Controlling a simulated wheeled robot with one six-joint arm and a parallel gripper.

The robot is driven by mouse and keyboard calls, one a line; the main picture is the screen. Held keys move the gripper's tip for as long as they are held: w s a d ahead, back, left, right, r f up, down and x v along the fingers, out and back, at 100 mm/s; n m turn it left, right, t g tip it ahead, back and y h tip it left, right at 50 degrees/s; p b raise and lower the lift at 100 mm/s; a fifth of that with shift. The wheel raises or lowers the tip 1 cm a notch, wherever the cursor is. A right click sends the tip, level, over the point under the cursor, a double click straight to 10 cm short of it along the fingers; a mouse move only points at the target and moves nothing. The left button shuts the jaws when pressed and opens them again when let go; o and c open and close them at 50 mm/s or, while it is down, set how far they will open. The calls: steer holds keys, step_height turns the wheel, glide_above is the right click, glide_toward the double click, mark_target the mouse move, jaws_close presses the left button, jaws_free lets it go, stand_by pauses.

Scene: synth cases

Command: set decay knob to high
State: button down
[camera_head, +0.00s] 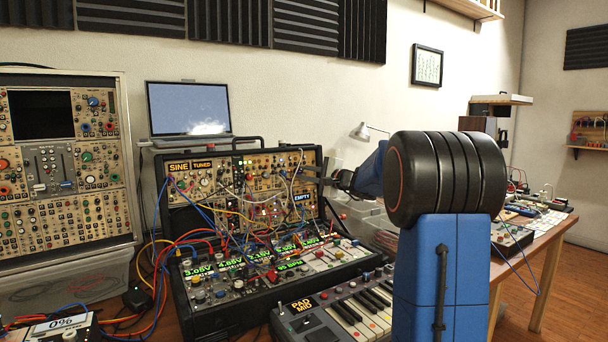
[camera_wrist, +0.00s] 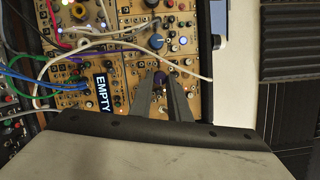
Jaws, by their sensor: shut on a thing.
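The modular synth case (camera_head: 178,218) stands open, with its upright panel of knobs, jacks and patch cables. My gripper (camera_head: 314,174) reaches in from the right to the upper right of this panel. In the wrist view my gripper (camera_wrist: 160,82) has its two fingertips close together around a small dark purple knob (camera_wrist: 158,76), shut on it. The fingertips partly hide this knob. The label beside it cannot be read, so I cannot tell from the lettering that it is the decay knob, nor its setting.
A white cable (camera_wrist: 120,48) passes close to my fingertips. A larger blue knob (camera_wrist: 156,42) and an "EMPTY" display (camera_wrist: 103,92) are nearby. A laptop (camera_head: 189,108) stands behind the case. A keyboard (camera_head: 345,312) lies in front.

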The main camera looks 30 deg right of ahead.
steer(key=shift+f, duration=0.1)
steer(key=c, duration=1.7)
jaws_free()
steer(key=shift+o, duration=0.2)
steer(key=v, duration=1.7)
steer(key=shift+s, duration=0.2)
